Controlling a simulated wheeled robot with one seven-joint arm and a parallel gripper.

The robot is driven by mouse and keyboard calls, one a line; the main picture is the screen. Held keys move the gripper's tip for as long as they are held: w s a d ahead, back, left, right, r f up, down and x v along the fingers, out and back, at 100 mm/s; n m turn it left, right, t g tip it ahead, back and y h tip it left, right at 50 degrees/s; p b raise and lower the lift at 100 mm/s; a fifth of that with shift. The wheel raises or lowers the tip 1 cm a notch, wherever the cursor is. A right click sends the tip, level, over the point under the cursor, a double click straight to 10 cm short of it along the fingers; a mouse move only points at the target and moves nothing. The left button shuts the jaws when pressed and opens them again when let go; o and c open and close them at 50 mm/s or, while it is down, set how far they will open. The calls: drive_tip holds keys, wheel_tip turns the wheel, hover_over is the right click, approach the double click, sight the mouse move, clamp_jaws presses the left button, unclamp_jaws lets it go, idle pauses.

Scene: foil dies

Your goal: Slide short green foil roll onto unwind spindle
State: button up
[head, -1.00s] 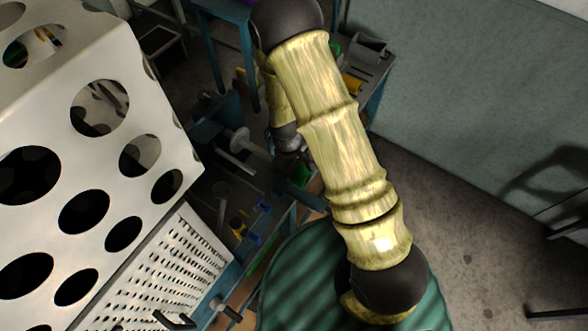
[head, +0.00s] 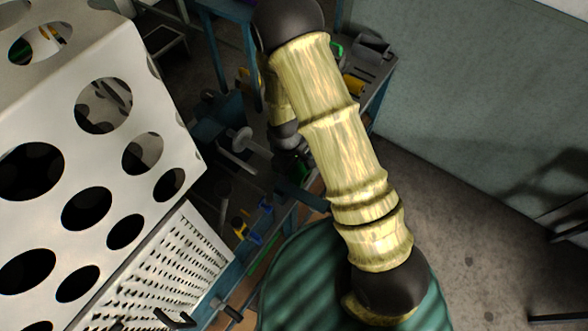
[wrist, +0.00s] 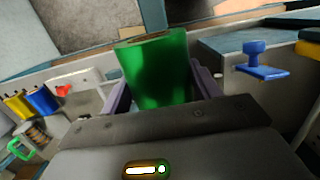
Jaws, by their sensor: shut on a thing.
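A short green foil roll (wrist: 158,70) stands out from my gripper (wrist: 163,92) in the wrist view. My gripper is shut on it, with a purplish finger on each side. The near end of the roll is hidden behind the dark gripper body.
A white panel with round holes (head: 150,105) fills the left of the head view. A perforated sheet (head: 165,275) lies below it. The wrist view shows a blue flanged piece (wrist: 262,62) at right and yellow and blue rolls (wrist: 30,102) at left. Open floor lies right.

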sight(257, 147)
drive_tip(key=shift+w+a, duration=0.8)
drive_tip(key=shift+a, duration=0.15)
drive_tip(key=shift+w+a, duration=0.75)
drive_tip(key=shift+a, duration=0.2)
idle(0.4)
drive_tip(key=shift+a, duration=0.25)
drive_tip(key=shift+w+a, duration=0.5)
drive_tip(key=shift+w, duration=0.05)
drive_tip(key=shift+w+a+b, duration=0.25)
drive_tip(key=shift+w+a, duration=0.75)
drive_tip(key=shift+a, duration=0.25)
drive_tip(key=shift+w+a+b, duration=0.2)
drive_tip(key=shift+w+a, duration=0.75)
drive_tip(key=shift+a, duration=0.3)
idle(0.9)
drive_tip(key=o, duration=1.3)
drive_tip(key=shift+c, duration=0.2)
drive_tip(key=shift+r, duration=0.15)
wheel_tip(257, 147, up, 17)
drive_tip(key=w+a+b, duration=0.1)
drive_tip(key=b, duration=0.3)
drive_tip(key=shift+a+b, duration=0.3)
drive_tip(key=shift+b, duration=0.1)
